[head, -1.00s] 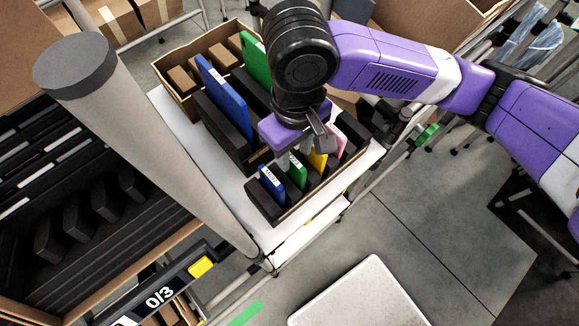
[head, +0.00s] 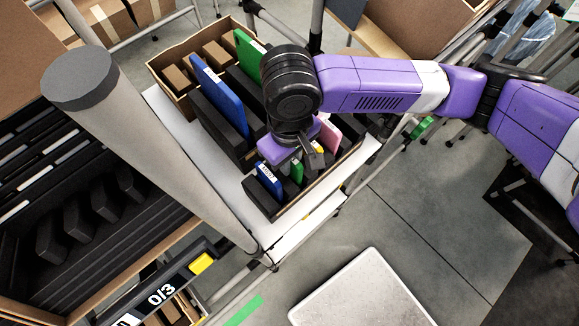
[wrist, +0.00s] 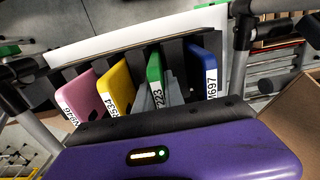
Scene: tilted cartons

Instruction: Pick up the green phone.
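The green phone (wrist: 154,68) stands upright in a slotted black holder, between the yellow phone (wrist: 115,88) and the blue phone (wrist: 204,72) in the wrist view. In the head view its green edge (head: 297,171) shows just beside my gripper, partly hidden. My gripper (wrist: 158,97) points down at it, with one grey finger on each side of its labelled top. The fingers are apart; whether they touch the phone is hard to tell. A pink phone (wrist: 80,102) stands beyond the yellow one.
The phones' tilted carton (head: 310,190) sits on a white shelf (head: 225,182). Behind it, larger blue (head: 218,90) and green (head: 247,55) items stand in another carton (head: 163,70). A grey post (head: 150,140) rises at the left. Open floor lies at the lower right.

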